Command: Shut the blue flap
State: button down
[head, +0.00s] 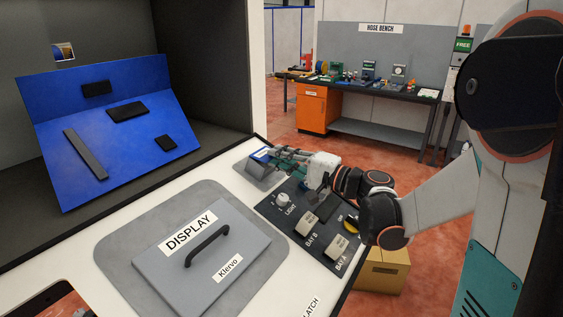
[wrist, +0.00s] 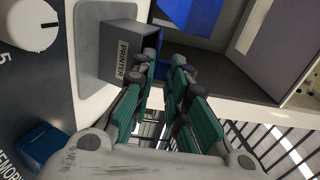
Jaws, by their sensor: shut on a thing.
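The blue flap (head: 261,154) shows as a small blue piece at the grey printer housing, on the far part of the white counter. In the wrist view a blue part (wrist: 165,72), which looks like this flap, shows between the fingers, beside the housing (wrist: 112,55) labelled PRINTER. My gripper (head: 272,157) reaches in from the right with its fingertips at the flap, and in the wrist view my gripper (wrist: 165,62) is shut on it. The fingers hide much of the flap, so its exact angle is unclear.
A dark panel (head: 270,210) with a LIGHT knob (head: 282,200) and bay buttons lies below my arm. A DISPLAY lid (head: 200,262) with a black handle is nearer. A small blue block (wrist: 40,143) sits by the MEMORY label. A large blue board (head: 100,130) stands left.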

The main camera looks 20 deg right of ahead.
dwell(0.3)
jog(key=c, duration=1.6)
grip_release()
jog(key=shift+a, duration=0.1)
jog(key=shift+c, duration=0.2)
jog(key=v, duration=0.8)
jog(key=shift+f, duration=0.1)
